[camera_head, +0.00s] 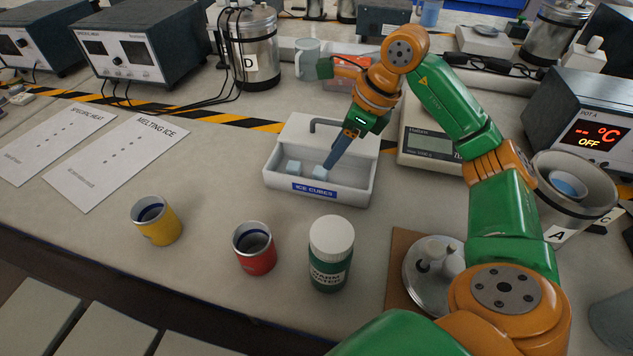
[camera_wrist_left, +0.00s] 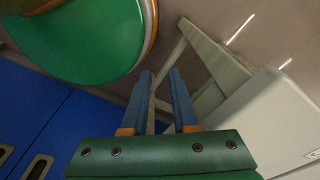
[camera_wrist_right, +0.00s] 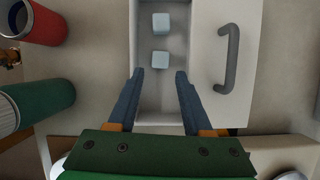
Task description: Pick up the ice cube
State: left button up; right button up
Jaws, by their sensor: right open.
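Two pale blue ice cubes lie in the white tray labelled "ICE CUBES" (camera_head: 277,183). In the head view one cube (camera_head: 293,167) is at the left and the other cube (camera_head: 319,171) is close to my right gripper (camera_head: 331,168). My right gripper points down into the tray. In the right wrist view its open fingers (camera_wrist_right: 160,82) are at the tray's opening, with the nearer cube (camera_wrist_right: 160,60) just ahead of the fingertips and the farther cube (camera_wrist_right: 161,23) beyond it. Nothing is between the fingers. My left gripper (camera_wrist_left: 160,77) is open and empty, away from the tray.
The tray's lid with a dark handle (camera_wrist_right: 229,55) is slid partly aside. A yellow cup (camera_head: 157,222), a red cup (camera_head: 255,250) and a green bottle with a white cap (camera_head: 331,255) stand in front. A scale (camera_head: 428,147) stands right of the tray.

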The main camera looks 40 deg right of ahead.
aim_at(314, 177)
jog(key=shift+s+a+f, duration=0.1)
jog(key=shift+f, duration=0.1)
jog(key=x, duration=0.4)
jog(key=p+x, duration=0.1)
jog(key=x, duration=0.1)
jog(key=shift+w+a, duration=0.15)
jog(key=shift+w, duration=0.3)
grip_shut()
